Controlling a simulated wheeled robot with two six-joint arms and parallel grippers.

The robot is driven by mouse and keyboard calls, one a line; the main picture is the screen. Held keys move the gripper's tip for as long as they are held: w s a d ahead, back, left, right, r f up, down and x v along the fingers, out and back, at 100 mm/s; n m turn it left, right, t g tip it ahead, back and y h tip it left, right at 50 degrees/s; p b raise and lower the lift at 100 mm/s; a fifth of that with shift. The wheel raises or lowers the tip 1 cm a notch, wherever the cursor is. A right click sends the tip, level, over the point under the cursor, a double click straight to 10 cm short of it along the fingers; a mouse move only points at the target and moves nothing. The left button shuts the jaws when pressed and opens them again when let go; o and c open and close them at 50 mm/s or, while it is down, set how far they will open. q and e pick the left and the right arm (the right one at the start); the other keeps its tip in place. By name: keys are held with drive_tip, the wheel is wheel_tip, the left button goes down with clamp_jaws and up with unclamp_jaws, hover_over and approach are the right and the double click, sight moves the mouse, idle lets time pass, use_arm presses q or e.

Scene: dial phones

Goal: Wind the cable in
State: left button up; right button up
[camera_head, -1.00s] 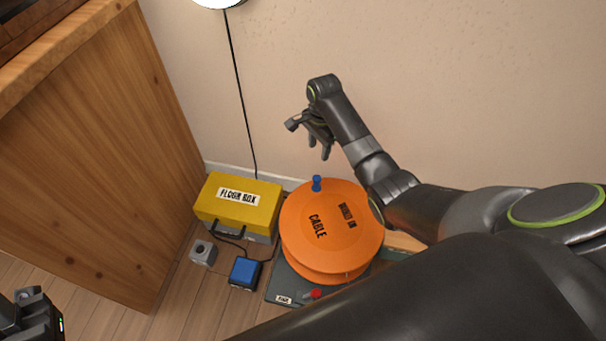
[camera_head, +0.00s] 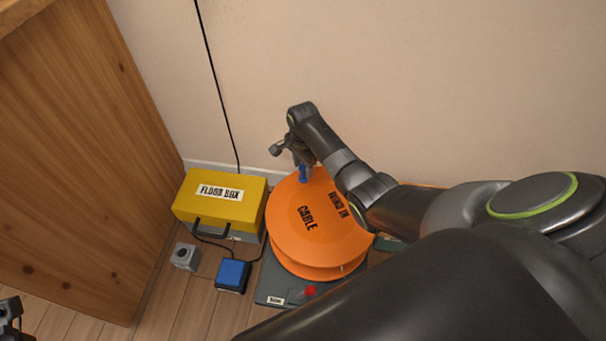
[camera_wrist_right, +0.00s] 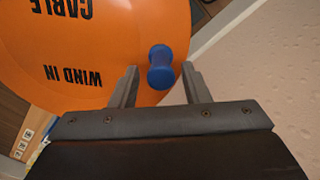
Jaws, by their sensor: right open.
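The orange cable reel (camera_head: 300,222), marked "CABLE" and "WIND IN", sits on a dark grey base (camera_head: 268,287) on the floor. A blue crank knob (camera_head: 303,174) stands up near the reel's far edge. My right gripper (camera_head: 298,168) is open at the knob. In the right wrist view the blue knob (camera_wrist_right: 161,68) shows between and just beyond the spread fingers (camera_wrist_right: 160,85), over the orange reel (camera_wrist_right: 90,50); I see no grip on it. My left gripper (camera_head: 8,315) only partly shows at the lower left corner, and its jaws are unclear.
A yellow floor box (camera_head: 222,205) stands left of the reel, with a black cord (camera_head: 218,90) running up the wall behind. A blue block (camera_head: 233,273) and a grey socket block (camera_head: 186,257) lie in front. A red part (camera_head: 310,291) is on the base. A wooden cabinet (camera_head: 80,170) bounds the left.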

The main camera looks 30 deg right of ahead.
drive_tip(key=shift+f+b, duration=0.35)
drive_tip(key=shift+f, duration=0.7)
drive_tip(key=shift+c, duration=0.4)
clamp_jaws()
